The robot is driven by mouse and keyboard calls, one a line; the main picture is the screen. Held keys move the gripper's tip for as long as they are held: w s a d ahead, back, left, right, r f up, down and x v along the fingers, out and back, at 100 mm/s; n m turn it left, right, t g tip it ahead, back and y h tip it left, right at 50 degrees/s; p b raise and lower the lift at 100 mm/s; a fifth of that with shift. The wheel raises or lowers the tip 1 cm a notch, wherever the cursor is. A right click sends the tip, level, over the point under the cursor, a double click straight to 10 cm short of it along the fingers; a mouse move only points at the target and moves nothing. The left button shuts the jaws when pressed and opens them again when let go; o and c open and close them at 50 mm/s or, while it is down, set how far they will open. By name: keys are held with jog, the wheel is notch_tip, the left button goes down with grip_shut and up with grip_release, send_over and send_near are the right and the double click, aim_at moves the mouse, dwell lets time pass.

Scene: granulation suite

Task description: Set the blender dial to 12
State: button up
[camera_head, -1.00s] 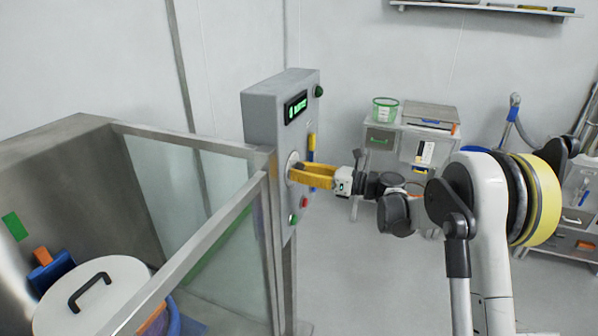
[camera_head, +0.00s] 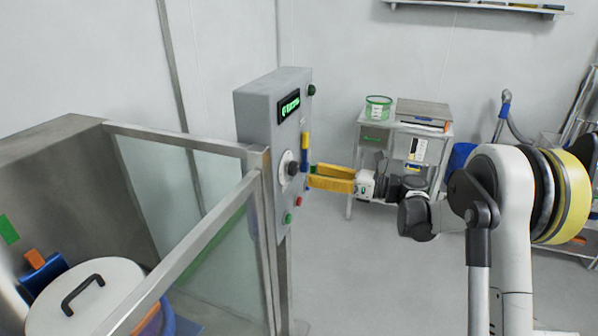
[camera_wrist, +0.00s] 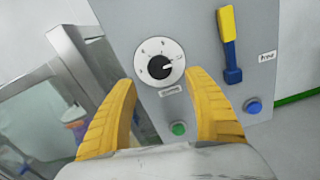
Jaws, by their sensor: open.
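The blender dial (camera_head: 289,169) is a dark knob on a pale round scale, on the front of a grey control box (camera_head: 262,112). In the wrist view the dial (camera_wrist: 159,67) shows whole between and beyond my fingertips, with a white mark on the knob pointing right. The scale numbers are too small to read surely. My gripper (camera_head: 311,176) has yellow fingers, is open and empty, and stands off the panel to the right of the dial. It also shows in the wrist view (camera_wrist: 165,90). A green-lit display (camera_head: 290,106) sits above the dial; its text is unclear.
A yellow-and-blue lever (camera_wrist: 230,45) is right of the dial. A green button (camera_wrist: 179,129) and a blue button (camera_wrist: 253,106) sit lower. A glass-panelled guard (camera_head: 165,185) stands left of the box. A cart (camera_head: 384,143) stands behind my arm; floor is clear below.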

jog(key=v, duration=0.5)
jog(key=s+a+r+n+h, duration=0.1)
jog(key=s+r+n+h, duration=0.1)
jog(key=s+n+h, duration=1)
jog(key=s+d+f+n+h, duration=0.1)
jog(key=s+d+n, duration=0.2)
jog(key=s, duration=0.4)
jog(key=s+d+f+n+h, duration=0.2)
jog(key=s+d+n, duration=0.2)
jog(key=s, duration=0.4)
jog(key=s+d+f+n+t+h, duration=0.1)
jog(key=s+d+n+h, duration=0.1)
jog(key=s+d+n, duration=0.2)
jog(key=s+n, duration=0.1)
jog(key=s, duration=0.2)
jog(key=shift+s+d+f, duration=0.15)
jog(key=shift+s+f, duration=0.25)
